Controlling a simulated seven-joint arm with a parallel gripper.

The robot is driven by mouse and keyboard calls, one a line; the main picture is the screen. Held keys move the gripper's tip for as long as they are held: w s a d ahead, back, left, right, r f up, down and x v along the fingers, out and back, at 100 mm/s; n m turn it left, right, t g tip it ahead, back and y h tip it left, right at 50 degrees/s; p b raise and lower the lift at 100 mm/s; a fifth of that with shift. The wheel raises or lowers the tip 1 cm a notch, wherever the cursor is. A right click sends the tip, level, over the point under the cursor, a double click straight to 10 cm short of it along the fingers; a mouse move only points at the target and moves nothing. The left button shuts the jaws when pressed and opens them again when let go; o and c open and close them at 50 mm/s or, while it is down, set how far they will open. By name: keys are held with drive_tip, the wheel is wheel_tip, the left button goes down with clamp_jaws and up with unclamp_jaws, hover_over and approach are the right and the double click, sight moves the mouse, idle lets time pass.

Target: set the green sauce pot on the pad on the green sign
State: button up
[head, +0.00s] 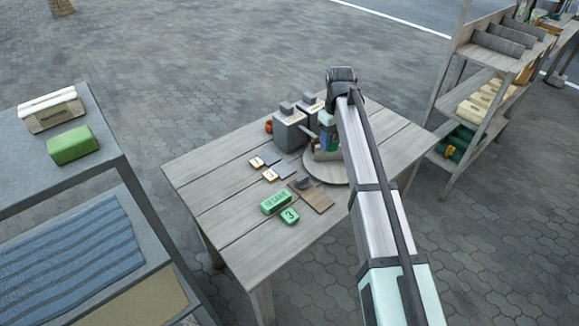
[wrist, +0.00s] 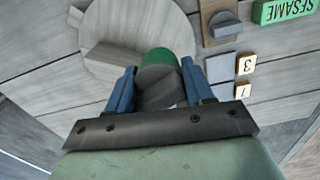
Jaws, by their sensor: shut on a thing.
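My gripper (wrist: 157,84) is shut on the green sauce pot (wrist: 158,57), between its two blue fingers. The pot's green part and a grey part show; the rest is hidden by the gripper. In the head view my gripper (head: 328,128) is above the round wooden board, with some green (head: 329,144) at its fingers. A green sign reading SESAME (head: 275,202) lies at the table's front; it also shows in the wrist view (wrist: 285,11). A small green tag with a 3 (head: 289,216) lies beside it. A brown pad (head: 318,199) lies to their right.
A round board (head: 325,172) bears a wooden piece. Grey block-like pots (head: 290,130) and an orange thing (head: 269,127) stand at the back. Small numbered tags (head: 270,175) with grey-blue pads (head: 286,170) lie left of the board. A grey piece (head: 303,183) sits on the brown pad.

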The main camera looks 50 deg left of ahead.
drive_tip(key=s+a+n, duration=0.5)
drive_tip(key=s+a, duration=0.6)
drive_tip(key=shift+s+f+n, duration=0.15)
drive_tip(key=shift+f+n, duration=0.15)
drive_tip(key=shift+f, duration=0.05)
approach(283, 169)
drive_tip(key=shift+a+f, duration=0.1)
drive_tip(key=shift+f, duration=2.8)
drive_tip(key=shift+f, duration=0.15)
drive_tip(key=o, duration=1)
